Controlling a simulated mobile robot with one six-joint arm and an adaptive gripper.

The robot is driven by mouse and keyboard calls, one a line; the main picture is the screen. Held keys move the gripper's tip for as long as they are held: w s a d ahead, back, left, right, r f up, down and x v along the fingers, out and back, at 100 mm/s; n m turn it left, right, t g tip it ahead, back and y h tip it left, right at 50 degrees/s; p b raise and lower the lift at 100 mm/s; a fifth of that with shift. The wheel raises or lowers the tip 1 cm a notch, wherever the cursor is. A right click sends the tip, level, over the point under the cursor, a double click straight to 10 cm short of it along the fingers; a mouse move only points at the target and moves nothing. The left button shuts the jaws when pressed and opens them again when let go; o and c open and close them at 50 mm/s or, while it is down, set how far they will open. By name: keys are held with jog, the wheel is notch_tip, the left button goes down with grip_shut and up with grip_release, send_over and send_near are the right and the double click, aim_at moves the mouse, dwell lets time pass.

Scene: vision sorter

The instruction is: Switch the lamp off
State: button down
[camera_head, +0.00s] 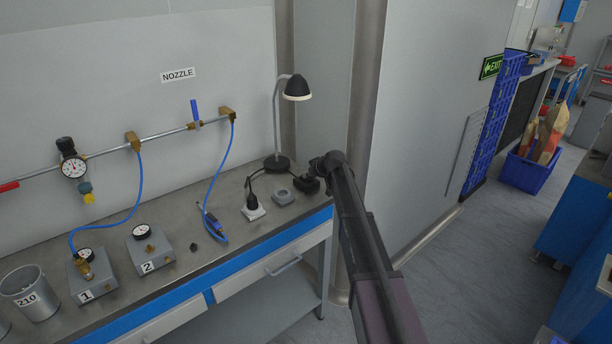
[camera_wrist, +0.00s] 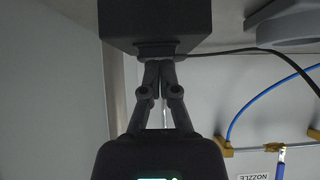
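The desk lamp (camera_head: 296,86) has a black shade on a thin grey stem and a round black base (camera_head: 277,163) at the bench's right end. The shade's underside looks pale; I cannot tell if it is lit. A dark box (camera_head: 305,184) with a black cable sits on the bench in front of the base. It fills the top middle of the wrist view (camera_wrist: 155,22). My gripper (camera_wrist: 159,64) has its fingers together, with their tips at or very near the box's face. I cannot tell if they touch it. In the head view, my arm's end hides the fingers.
A blue hose (camera_head: 222,175), gauge boxes (camera_head: 149,247) and a metal pail (camera_head: 32,291) stand further left. A pillar (camera_head: 366,130) rises close right of the bench.

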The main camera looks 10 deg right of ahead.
jog(key=shift+s+d+f, duration=0.1)
jog(key=shift+s+d, duration=0.15)
jog(key=shift+s, duration=0.15)
dwell(0.3)
notch_tip(320, 180, up, 4)
jog(key=p, duration=0.4)
jog(key=shift+s+d+r, duration=0.1)
jog(key=shift+s+r, duration=0.05)
jog(key=shift+r, duration=0.1)
jog(key=p+v, duration=0.6)
jog(key=v, duration=0.3)
jog(key=shift+s+d+f, duration=0.2)
jog(key=shift+s+d, duration=0.15)
jog(key=shift+s, duration=0.15)
jog(key=shift+w+a, duration=0.1)
jog(key=shift+w+a+r+t, duration=0.25)
jog(key=shift+w+a+t, duration=0.1)
jog(key=shift+a+t, duration=0.1)
jog(key=shift+w, duration=0.1)
